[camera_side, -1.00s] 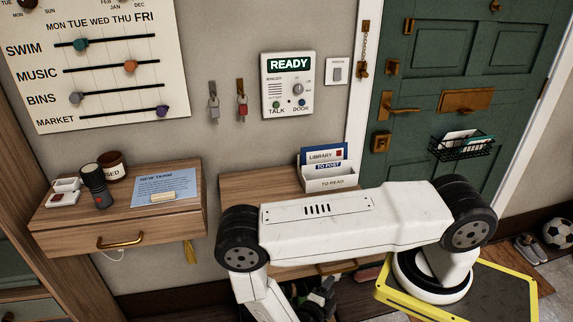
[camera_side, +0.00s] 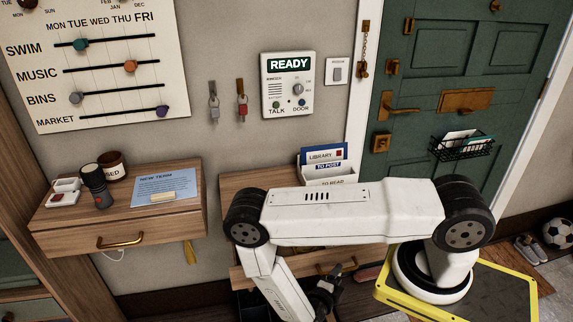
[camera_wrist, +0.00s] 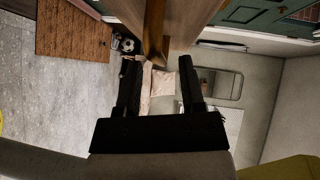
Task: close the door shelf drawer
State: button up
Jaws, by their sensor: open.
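The door shelf (camera_side: 238,181) is wooden and stands left of the green door in the side view. My arm crosses in front of it and hides much of its drawer. Part of the wooden drawer front (camera_side: 243,278) shows low under the arm, with a brass handle partly hidden. It seems to stand forward of the shelf, but how far I cannot tell. My gripper (camera_side: 327,292) is dark and low, near the drawer front.
A second wooden shelf (camera_side: 65,222) at left has a shut-looking drawer and holds a torch, a jar and a blue note. A letter rack (camera_side: 330,176) stands on the door shelf. The green door (camera_side: 440,60) is at right. Shoes and a football (camera_side: 557,234) lie right.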

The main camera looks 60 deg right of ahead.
jog(key=shift+d+f, duration=0.2)
jog(key=shift+d, duration=1.2)
grip_shut()
dwell(0.6)
